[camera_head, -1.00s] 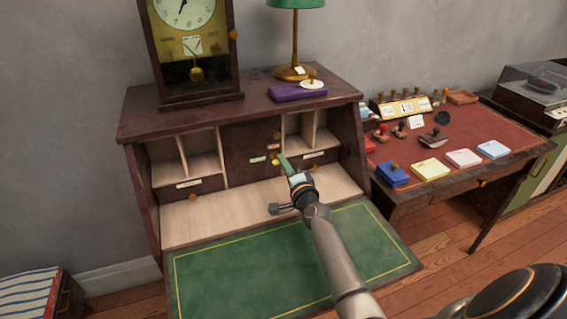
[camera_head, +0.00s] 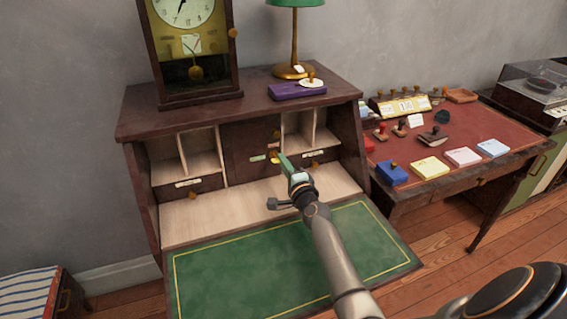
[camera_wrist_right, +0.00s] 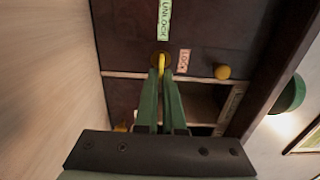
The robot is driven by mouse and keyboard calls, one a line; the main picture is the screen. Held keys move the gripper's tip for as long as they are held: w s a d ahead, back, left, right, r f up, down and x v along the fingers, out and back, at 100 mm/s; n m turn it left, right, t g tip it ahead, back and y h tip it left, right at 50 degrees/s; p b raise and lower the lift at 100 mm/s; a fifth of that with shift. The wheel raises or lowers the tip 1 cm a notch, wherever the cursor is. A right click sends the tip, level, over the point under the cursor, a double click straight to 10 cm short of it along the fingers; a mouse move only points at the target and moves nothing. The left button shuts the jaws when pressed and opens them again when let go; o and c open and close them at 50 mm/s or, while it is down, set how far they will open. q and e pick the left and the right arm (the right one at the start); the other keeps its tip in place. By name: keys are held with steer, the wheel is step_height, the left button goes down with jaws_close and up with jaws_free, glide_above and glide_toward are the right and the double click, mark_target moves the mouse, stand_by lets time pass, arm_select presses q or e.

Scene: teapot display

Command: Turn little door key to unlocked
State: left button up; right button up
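The little door (camera_head: 240,142) is the dark wooden panel in the middle of the desk's pigeonholes, and it is closed. Its yellow key (camera_wrist_right: 161,63) sits at the keyhole. In the right wrist view, a green UNLOCK label (camera_wrist_right: 164,20) lies above the key and a pink LOCK label (camera_wrist_right: 183,60) to its right. The key's bow looks in line with the UNLOCK label. My right gripper (camera_wrist_right: 161,78) has its green fingers close together around the key; the tips partly hide it. In the head view, my right gripper (camera_head: 281,160) reaches the door from the front right. My left gripper is not in view.
The green writing flap (camera_head: 240,265) is folded down below my right arm. A yellow knob (camera_wrist_right: 222,72) is near the key. A clock (camera_head: 193,50), a lamp (camera_head: 294,40) and a purple box (camera_head: 296,91) stand on top. A side table (camera_head: 465,135) holds stamps and pads.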

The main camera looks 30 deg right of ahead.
steer(key=o, duration=0.5)
steer(key=shift+c, duration=0.2)
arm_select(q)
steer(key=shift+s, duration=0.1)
arm_select(e)
steer(key=shift+s+a, duration=0.15)
steer(key=shift+s, duration=0.35)
steer(key=p+v, duration=0.1)
steer(key=v, duration=1)
steer(key=shift+s+a+p, duration=0.15)
steer(key=shift+s+p, duration=0.1)
steer(key=shift+p, duration=0.05)
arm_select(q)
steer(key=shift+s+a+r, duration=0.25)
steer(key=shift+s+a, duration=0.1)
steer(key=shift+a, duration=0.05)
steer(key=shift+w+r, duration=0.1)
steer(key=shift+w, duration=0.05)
